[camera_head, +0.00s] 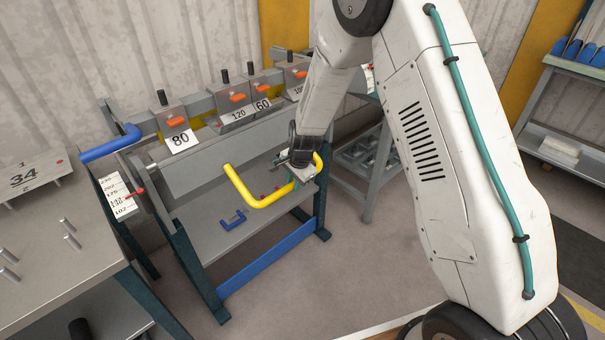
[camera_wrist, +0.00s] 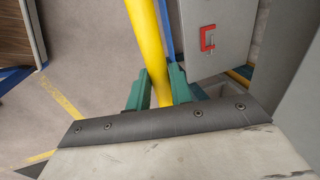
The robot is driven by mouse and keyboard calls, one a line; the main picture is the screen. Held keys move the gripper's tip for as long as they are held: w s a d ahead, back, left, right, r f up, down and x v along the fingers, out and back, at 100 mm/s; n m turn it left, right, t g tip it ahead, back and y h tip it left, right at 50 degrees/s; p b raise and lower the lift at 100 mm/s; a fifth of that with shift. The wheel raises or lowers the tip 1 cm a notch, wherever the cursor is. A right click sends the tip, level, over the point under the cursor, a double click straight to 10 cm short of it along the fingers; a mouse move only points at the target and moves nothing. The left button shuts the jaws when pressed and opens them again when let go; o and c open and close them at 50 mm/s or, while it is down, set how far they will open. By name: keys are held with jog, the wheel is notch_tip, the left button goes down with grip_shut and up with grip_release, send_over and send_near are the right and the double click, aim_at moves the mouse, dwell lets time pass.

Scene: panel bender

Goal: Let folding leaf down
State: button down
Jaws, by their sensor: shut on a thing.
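The panel bender's folding leaf (camera_head: 205,168) is the long grey plate along the front of the machine. It seems to stand close to upright. A yellow U-shaped handle (camera_head: 243,192) sticks out from its front. My gripper (camera_head: 297,182) is at the right end of this handle, partly hidden by my wrist. In the wrist view the green fingers of my gripper (camera_wrist: 160,88) sit on both sides of the yellow bar (camera_wrist: 144,30) and are shut on it.
Below the leaf is a grey shelf (camera_head: 205,238) with a blue clamp (camera_head: 233,219) on it. A blue rail (camera_head: 265,262) runs low across the front. Numbered clamping blocks (camera_head: 176,128) line the top. A bench (camera_head: 55,245) stands at left. The floor in front is clear.

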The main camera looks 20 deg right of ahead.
jog(key=x, duration=0.3)
jog(key=w+x, duration=0.1)
jog(key=x, duration=0.1)
jog(key=shift+a+f, duration=0.1)
jog(key=shift+a, duration=0.35)
jog(key=shift+w+a+f, duration=0.2)
jog(key=shift+w+f, duration=0.15)
jog(key=shift+w, duration=0.1)
jog(key=shift+w+a+f, duration=0.2)
jog(key=shift+w+f, duration=0.15)
jog(key=shift+w, duration=0.1)
jog(key=c, duration=1.3)
grip_release()
jog(key=shift+w, duration=0.15)
jog(key=shift+o, duration=0.2)
jog(key=shift+r, duration=0.1)
jog(key=shift+w+r, duration=0.1)
jog(key=v, duration=0.7)
jog(key=shift+r, duration=0.35)
